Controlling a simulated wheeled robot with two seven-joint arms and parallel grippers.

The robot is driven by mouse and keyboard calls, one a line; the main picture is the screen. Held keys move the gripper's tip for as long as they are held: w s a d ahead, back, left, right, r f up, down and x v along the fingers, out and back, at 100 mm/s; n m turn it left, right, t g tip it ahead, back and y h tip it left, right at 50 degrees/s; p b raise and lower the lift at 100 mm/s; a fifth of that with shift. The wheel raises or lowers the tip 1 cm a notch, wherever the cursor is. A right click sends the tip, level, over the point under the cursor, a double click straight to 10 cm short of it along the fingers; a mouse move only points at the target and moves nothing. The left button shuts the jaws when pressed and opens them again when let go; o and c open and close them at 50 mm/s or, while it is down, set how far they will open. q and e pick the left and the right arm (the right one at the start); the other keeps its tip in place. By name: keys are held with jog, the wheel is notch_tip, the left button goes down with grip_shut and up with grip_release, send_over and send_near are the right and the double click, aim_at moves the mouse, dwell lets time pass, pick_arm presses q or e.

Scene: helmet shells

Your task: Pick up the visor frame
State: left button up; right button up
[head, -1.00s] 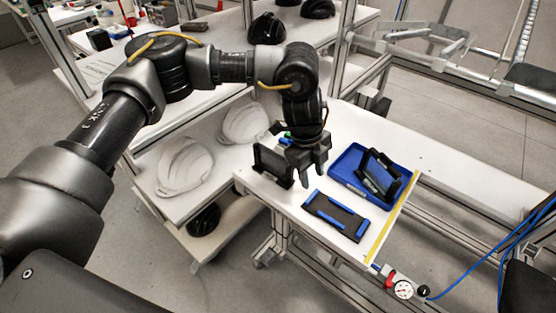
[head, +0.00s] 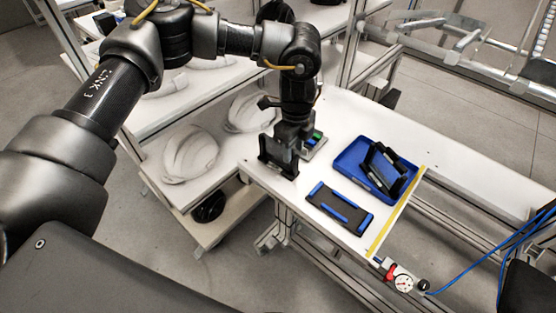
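My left gripper (head: 291,135) reaches down from above at the table's left end. Its fingers are at or just behind a dark upright frame-like piece (head: 277,160), overlapping its top in the picture; I cannot tell whether they touch it or are closed. A black and blue frame (head: 384,166), which looks like the visor frame, leans tilted in a blue tray (head: 347,160) to the right, apart from the gripper. A flat black and blue piece (head: 341,208) lies in front of the tray. My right gripper is not in view.
White helmet shells (head: 190,155) rest on the shelf to the left. A yellow strip (head: 397,212) marks the white table's right part, with a gauge (head: 403,283) below. The table behind the tray is clear.

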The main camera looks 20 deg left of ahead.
aim_at(291, 172)
pick_arm(q)
jog(key=shift+f, duration=0.15)
notch_tip(291, 172, down, 4)
jog(key=shift+s+r+p, duration=0.15)
jog(key=shift+p, duration=0.7)
jog(key=shift+f, duration=0.6)
grip_shut()
